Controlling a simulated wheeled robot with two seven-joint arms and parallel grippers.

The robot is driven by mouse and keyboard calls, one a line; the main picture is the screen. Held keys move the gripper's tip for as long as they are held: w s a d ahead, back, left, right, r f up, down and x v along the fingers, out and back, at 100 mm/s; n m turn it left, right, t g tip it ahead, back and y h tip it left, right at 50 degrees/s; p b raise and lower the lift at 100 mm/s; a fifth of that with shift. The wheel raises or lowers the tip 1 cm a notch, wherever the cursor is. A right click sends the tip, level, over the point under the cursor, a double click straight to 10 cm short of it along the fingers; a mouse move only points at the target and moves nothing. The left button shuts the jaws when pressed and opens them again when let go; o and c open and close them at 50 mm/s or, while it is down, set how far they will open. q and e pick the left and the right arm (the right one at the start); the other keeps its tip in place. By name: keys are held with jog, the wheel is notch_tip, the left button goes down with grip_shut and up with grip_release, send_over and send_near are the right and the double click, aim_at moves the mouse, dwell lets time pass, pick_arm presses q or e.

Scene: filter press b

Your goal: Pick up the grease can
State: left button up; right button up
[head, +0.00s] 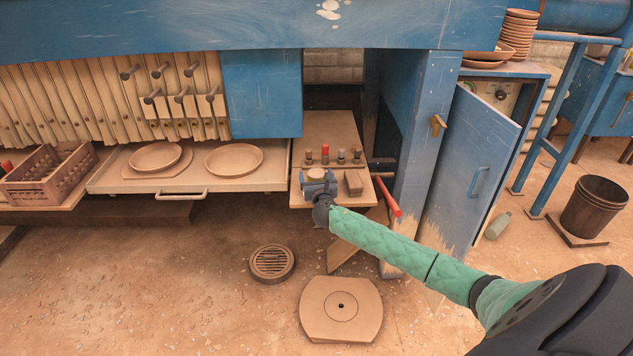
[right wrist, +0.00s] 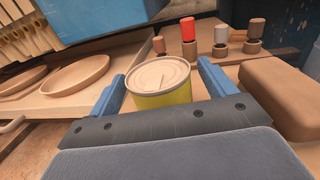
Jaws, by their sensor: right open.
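The grease can is a short yellow-green can with a pale flat lid. In the right wrist view the can (right wrist: 162,82) stands upright on the wooden shelf, between the two blue fingers of my right gripper (right wrist: 165,85). The gripper is open, with a finger on either side of the can; I cannot tell whether either touches it. In the head view the lid of the can (head: 316,174) shows between the fingers of my right gripper (head: 318,182), and its side is mostly hidden. My left gripper is not in view.
A brown block (right wrist: 285,95) lies close right of the gripper. Several small stoppered pieces, one with a red top (right wrist: 188,30), stand behind the can. Two shallow dishes (head: 234,160) sit on the tray to the left. A red-ended bar (head: 387,196) juts out at right.

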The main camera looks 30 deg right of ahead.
jog(key=shift+c, duration=0.4)
jog(key=c, duration=1.2)
